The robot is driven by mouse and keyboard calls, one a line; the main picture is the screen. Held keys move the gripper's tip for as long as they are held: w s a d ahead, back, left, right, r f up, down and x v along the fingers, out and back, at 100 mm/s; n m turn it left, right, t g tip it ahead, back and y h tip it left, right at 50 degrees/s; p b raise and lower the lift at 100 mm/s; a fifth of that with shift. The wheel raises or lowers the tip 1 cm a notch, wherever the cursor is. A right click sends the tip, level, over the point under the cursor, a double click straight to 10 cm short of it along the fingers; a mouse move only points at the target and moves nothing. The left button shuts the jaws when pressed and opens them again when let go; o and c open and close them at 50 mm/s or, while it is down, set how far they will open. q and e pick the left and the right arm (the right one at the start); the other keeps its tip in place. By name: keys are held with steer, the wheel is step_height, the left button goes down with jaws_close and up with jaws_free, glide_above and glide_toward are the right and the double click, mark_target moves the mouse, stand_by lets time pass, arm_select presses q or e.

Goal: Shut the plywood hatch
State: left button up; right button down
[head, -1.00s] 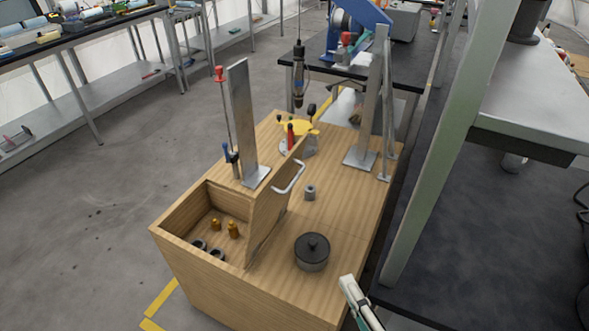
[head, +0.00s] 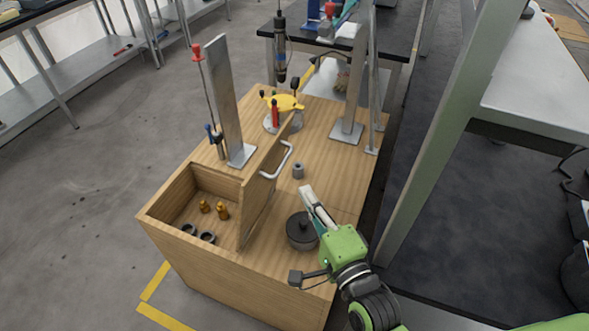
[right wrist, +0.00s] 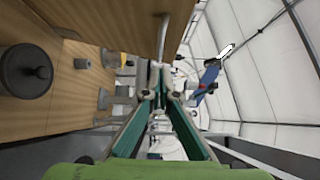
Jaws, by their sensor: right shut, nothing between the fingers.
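The plywood hatch (head: 262,192) stands open, tilted up nearly upright along the right side of the open compartment in the wooden cabinet (head: 262,312). Its pale bar handle (head: 280,162) is on the right face. In the right wrist view the hatch (right wrist: 120,18) is at the top, with its handle (right wrist: 163,38) near the fingers. My right gripper (head: 306,190) is shut and empty, right of the hatch and apart from it, above the cabinet top by the dark pot. It also shows in the right wrist view (right wrist: 157,70). My left gripper is out of view.
The compartment holds two brass weights (head: 222,211) and two dark rings (head: 207,238). On the cabinet top stand the dark lidded pot (head: 302,230), a small grey cylinder (head: 298,170), a metal upright (head: 227,100) and a yellow-topped fixture (head: 285,103). A grey post (head: 430,150) rises at right.

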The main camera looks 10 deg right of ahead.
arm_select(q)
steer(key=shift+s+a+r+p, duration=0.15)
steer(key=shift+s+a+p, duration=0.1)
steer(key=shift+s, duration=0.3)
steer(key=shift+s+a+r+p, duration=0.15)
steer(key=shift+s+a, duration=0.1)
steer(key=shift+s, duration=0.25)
arm_select(e)
steer(key=x, duration=0.7)
steer(key=shift+w, duration=0.25)
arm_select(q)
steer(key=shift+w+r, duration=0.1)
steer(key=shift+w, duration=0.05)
